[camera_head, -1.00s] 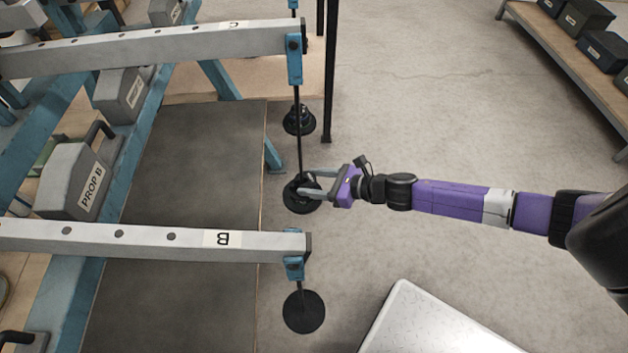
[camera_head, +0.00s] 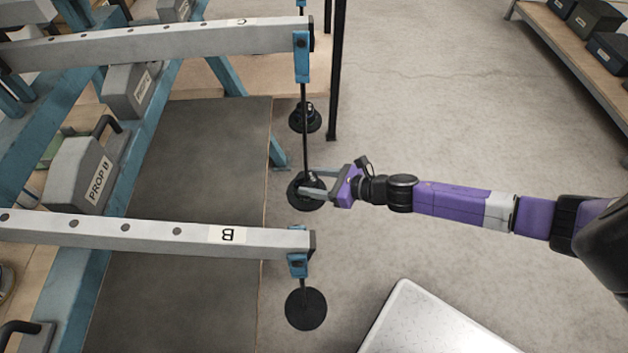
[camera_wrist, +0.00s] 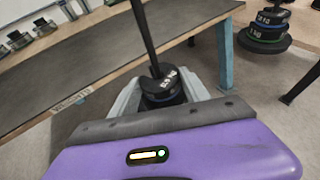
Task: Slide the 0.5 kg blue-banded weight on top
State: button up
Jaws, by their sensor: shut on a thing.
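My gripper (camera_head: 318,184) is shut on a small black weight (camera_wrist: 161,84), whose label reads 0.5 kg in the wrist view. The weight sits around the hanger rod (camera_head: 305,115) under lever C (camera_head: 170,42), low down at the hanger's black base plate (camera_head: 303,200). The gripper fingers are on either side of it.
Lever B (camera_head: 150,232) is nearer, with an empty hanger plate (camera_head: 305,309). Another hanger with stacked weights (camera_head: 305,118) hangs farther back; its stack also shows in the wrist view (camera_wrist: 268,25). A pale platform (camera_head: 440,325) stands at front. A shelf with dark boxes (camera_head: 575,60) is at right.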

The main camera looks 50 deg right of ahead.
jog(key=shift+f+b, duration=0.35)
jog(key=shift+b, duration=0.05)
dwell(0.4)
jog(key=o, duration=1.7)
jog(key=shift+o, duration=0.2)
jog(key=shift+f, duration=0.1)
jog(key=p+v, duration=0.2)
jog(key=v, duration=0.5)
